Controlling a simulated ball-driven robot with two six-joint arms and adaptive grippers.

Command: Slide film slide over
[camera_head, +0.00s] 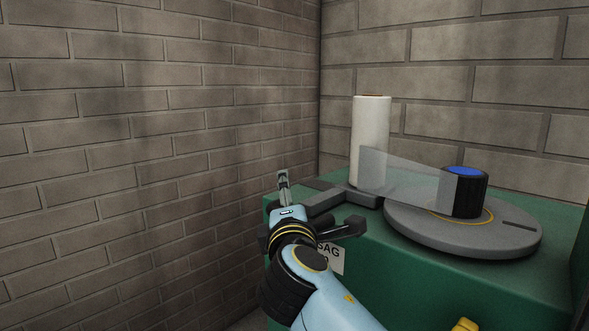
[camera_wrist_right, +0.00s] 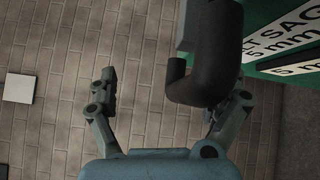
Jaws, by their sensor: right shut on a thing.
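The film slide (camera_head: 362,198) is a dark grey carriage at the left end of the green machine's top. A white film roll (camera_head: 371,140) stands upright on it. Clear film (camera_head: 405,172) stretches from the roll to a black drum with a blue top (camera_head: 465,192) on a round grey turntable (camera_head: 425,232). My right gripper (camera_head: 317,204) is at the slide's left end. In the right wrist view, a dark bent handle (camera_wrist_right: 204,75) lies between its fingers (camera_wrist_right: 168,95), nearer the right one. The gripper is shut on this handle; the contact is partly hidden. My left gripper is out of view.
The green machine (camera_head: 400,290) carries a white label (camera_head: 331,260) on its front, partly covered by my arm. Brick walls (camera_head: 150,130) close in at the left and back. A small yellow part (camera_head: 465,325) shows at the bottom edge.

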